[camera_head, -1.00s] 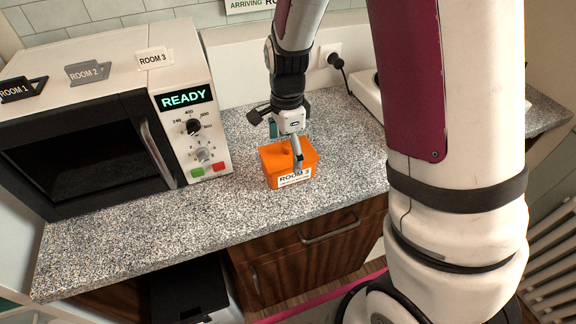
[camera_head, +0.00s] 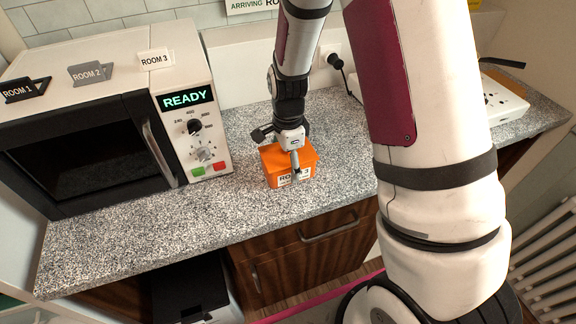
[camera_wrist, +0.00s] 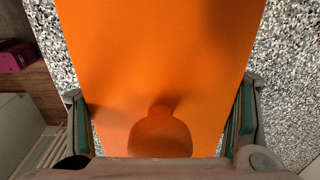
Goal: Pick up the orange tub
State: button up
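The orange tub (camera_head: 278,172) stands on the speckled worktop, right of the microwave, with a lid and a white "ROOM 3" label on its front. My gripper (camera_head: 295,164) is low over it, pointing down, with one finger in front of the label. In the wrist view, the tub's orange top (camera_wrist: 160,60) fills the middle, with a rounded knob on the lid near the palm. My gripper's fingers (camera_wrist: 160,118) are spread on either side of the tub. Slivers of worktop show between the pads and the tub, so the gripper looks open. The far finger is hidden in the head view.
A microwave (camera_head: 188,140) reading "READY" stands to the left, with "ROOM 1", "ROOM 2" and "ROOM 3" signs on top. A white appliance (camera_head: 503,100) is at the right, partly behind my arm. The worktop (camera_head: 150,232) is clear in front of the microwave.

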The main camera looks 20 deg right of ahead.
jog(key=shift+r, duration=0.1)
jog(key=shift+c, duration=0.3)
jog(key=shift+w+r, duration=0.1)
jog(key=shift+r, duration=1.55)
jog(key=shift+s+r, duration=0.1)
jog(key=shift+s, duration=0.15)
jog(key=s+r+p, duration=0.1)
jog(key=s+p, duration=0.1)
jog(key=s, duration=1.3)
jog(key=shift+s+r, duration=0.2)
jog(key=shift+s, duration=0.05)
jog(key=shift+p, duration=0.3)
jog(key=o, duration=0.6)
jog(key=c, duration=0.8)
